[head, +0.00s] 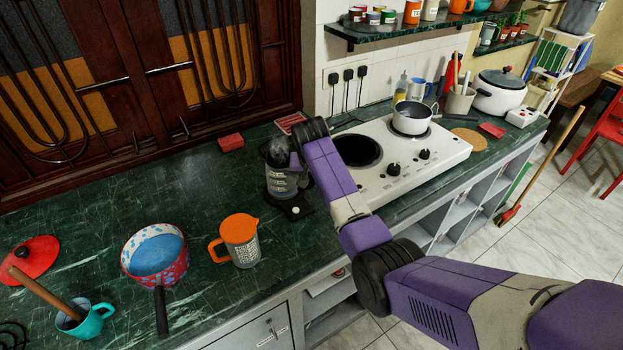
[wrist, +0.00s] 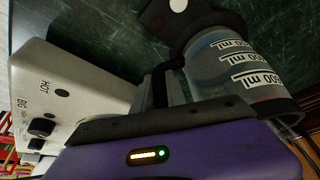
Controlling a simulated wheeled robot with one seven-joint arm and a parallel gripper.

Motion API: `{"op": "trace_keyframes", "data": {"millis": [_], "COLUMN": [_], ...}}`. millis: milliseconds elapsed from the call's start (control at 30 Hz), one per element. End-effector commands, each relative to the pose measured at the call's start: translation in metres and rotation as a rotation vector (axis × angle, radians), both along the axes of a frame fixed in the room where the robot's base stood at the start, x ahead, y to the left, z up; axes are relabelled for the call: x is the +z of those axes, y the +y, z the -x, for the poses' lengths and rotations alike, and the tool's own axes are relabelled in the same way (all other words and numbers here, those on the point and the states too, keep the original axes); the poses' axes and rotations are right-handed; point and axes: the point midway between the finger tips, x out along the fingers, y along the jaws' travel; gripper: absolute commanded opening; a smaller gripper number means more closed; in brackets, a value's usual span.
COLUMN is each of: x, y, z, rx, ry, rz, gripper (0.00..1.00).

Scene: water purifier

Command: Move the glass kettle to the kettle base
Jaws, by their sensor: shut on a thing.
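The glass kettle (head: 279,182), clear with white volume marks and dark trim, stands upright on the counter's left side, beside the stove. Its marked side also shows large in the wrist view (wrist: 235,65). The dark kettle base (head: 294,209), with a round white spot, shows at the kettle's lower front and at the top of the wrist view (wrist: 175,22). The kettle's bottom is over or right at the base; I cannot tell whether it rests on it. My gripper (wrist: 165,88) is shut on the kettle's dark handle; my arm partly hides this in the head view.
The white stove (head: 400,165) with a pot (head: 411,118) is right of the kettle. An orange-lidded grater mug (head: 238,240) and a patterned saucepan (head: 155,262) stand to the left. A red block (head: 230,142) lies behind. The green counter (head: 80,210) has free room at left.

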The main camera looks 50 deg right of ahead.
Motion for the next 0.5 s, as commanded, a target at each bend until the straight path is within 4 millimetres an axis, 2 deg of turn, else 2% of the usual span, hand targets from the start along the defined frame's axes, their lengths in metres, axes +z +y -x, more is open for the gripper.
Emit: {"op": "trace_keyframes", "data": {"millis": [100, 133, 200, 500], "x": [-0.0018, -0.0024, -0.0022, -0.0017], "y": [-0.0003, 0.0, 0.0, -0.0001], "z": [-0.0009, -0.0001, 0.0, -0.0001], "rx": [-0.001, 0.0, 0.0, 0.0], "ry": [-0.003, 0.0, 0.0, 0.0], "rz": [0.001, 0.0, 0.0, 0.0], "gripper": [0.0, 0.23, 0.37, 0.39]}}
